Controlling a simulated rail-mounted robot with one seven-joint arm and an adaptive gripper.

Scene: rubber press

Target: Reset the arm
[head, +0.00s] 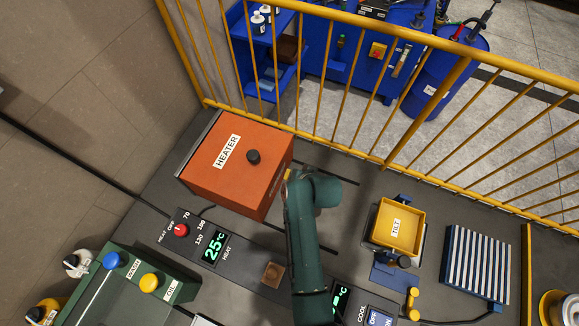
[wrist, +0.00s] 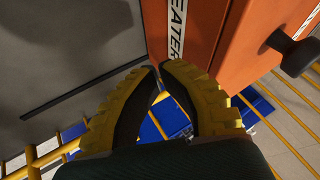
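My gripper (wrist: 157,68) shows in the wrist view as two yellow fingers with black pads. Their tips nearly meet and nothing is held between them. In the head view my dark green arm reaches up from the bottom edge, and its wrist is just right of the orange heater (head: 228,180); the gripper is mostly hidden there. In the wrist view the heater's orange side (wrist: 240,62) and its dark knob stand just beyond and right of the fingers. I cannot tell whether the gripper touches the heater.
A yellow railing (head: 375,160) runs behind the worktop. A yellow TILT tray (head: 390,235) and a striped rack (head: 475,265) stand right of my arm. A heat control panel (head: 205,240) and a green WASH/OIL station (head: 130,290) are on the left.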

